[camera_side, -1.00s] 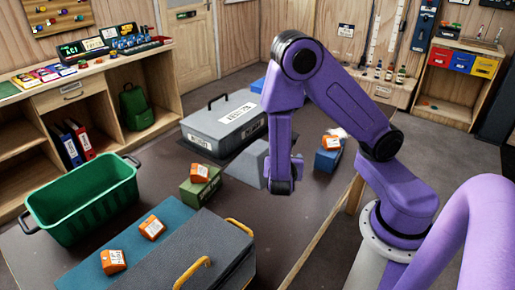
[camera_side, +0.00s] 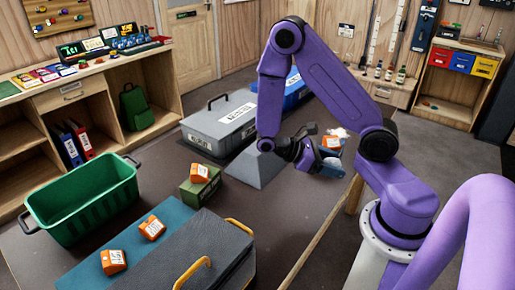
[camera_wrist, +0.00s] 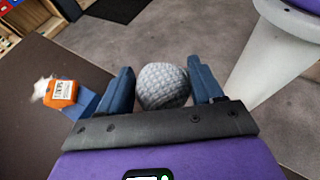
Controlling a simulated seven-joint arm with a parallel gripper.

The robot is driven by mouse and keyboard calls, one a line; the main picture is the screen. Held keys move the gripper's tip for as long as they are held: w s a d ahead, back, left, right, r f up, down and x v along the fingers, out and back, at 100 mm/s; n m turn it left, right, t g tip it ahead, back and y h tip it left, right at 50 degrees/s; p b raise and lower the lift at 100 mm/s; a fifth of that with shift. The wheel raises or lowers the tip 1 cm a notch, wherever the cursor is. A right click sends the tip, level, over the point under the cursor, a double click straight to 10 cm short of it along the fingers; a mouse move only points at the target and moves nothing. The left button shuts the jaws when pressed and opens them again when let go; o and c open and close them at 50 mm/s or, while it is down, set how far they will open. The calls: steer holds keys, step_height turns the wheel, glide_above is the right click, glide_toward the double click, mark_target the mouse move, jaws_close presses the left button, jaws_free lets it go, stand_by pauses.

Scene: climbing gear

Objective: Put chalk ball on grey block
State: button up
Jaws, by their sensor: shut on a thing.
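The chalk ball (camera_wrist: 163,86) is a pale grey, textured ball in the wrist view. It sits between the two blue-grey fingers of my gripper (camera_wrist: 162,88), which are shut on it. In the side view my gripper (camera_side: 325,166) is tilted and points right, held near the table's right edge; the ball is hard to make out there. The grey block (camera_side: 262,172) has sloped sides and stands on the table to the left of my gripper, partly behind my wrist.
An orange box (camera_side: 331,142) sits on a blue block beyond my gripper; both also show left in the wrist view (camera_wrist: 61,93). Another orange box (camera_side: 199,173) rests on a green case. A grey case (camera_side: 220,124), green bin (camera_side: 85,203) and dark toolbox (camera_side: 205,255) stand around.

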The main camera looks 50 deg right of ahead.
steer(key=w+a+m+t+y, duration=0.1)
steer(key=w+a+m+y, duration=0.1)
steer(key=a+m+y, duration=0.6)
steer(key=w+a+m+t+y, duration=0.1)
steer(key=w+a+m+y, duration=0.2)
steer(key=a+m+y, duration=0.5)
steer(key=r+m+t+y, duration=0.1)
steer(key=m+t+y, duration=0.3)
steer(key=m+t, duration=1.1)
glide_above(258, 157)
steer(key=s+a, duration=0.3)
steer(key=a, duration=0.6)
steer(key=shift+w+d+r, duration=0.1)
steer(key=shift+w+d, duration=0.05)
steer(key=shift+d, duration=0.1)
steer(key=w+d+m+t+h, duration=0.2)
steer(key=d, duration=0.2)
steer(key=w+d+r+m+t+h, duration=0.1)
steer(key=w+d+m+t+h, duration=0.1)
steer(key=d+m, duration=0.1)
steer(key=w+d+m+t+h, duration=0.1)
steer(key=d+m+t+h, duration=0.1)
steer(key=d, duration=0.3)
steer(key=shift+w+r+m+h, duration=0.15)
steer(key=shift+w+m+h, duration=0.15)
steer(key=shift+w, duration=0.1)
steer(key=shift+d+f, duration=0.15)
steer(key=shift+f, duration=1.85)
steer(key=shift+d+f, duration=0.15)
steer(key=shift+f, duration=1.85)
